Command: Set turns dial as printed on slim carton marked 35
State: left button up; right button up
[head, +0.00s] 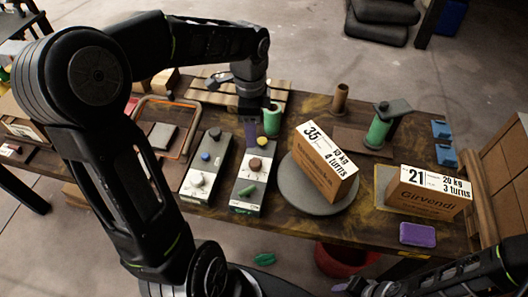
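The carton marked 35 (322,165) stands turned at an angle on a round grey plate (292,190). Its white label reads "4 turns" beside a kg figure too small to read surely. Two grey control boxes stand left of it. The right box (243,192) has a green, a brown and a yellow knob. I cannot tell which is the turns dial. My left gripper (251,118) points down behind the right box, by a purple piece; its fingers are unclear. My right gripper (368,288) is low at the right, its fingers unclear.
A carton marked 21 (428,195), reading "20 kg 3 turns", stands on the right. A purple block (417,234) lies before it. Green cylinders (271,122) and a brown cylinder (340,98) stand behind. A red bucket (340,262) is below the front edge.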

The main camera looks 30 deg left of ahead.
pick_arm(q)
jog(key=b, duration=0.6)
send_over(255, 162)
notch_tip(255, 162, down, 7)
jog(key=shift+r, duration=0.1)
notch_tip(255, 162, down, 8)
jog(key=shift+r, duration=0.15)
jog(key=shift+c, duration=0.5)
grip_shut()
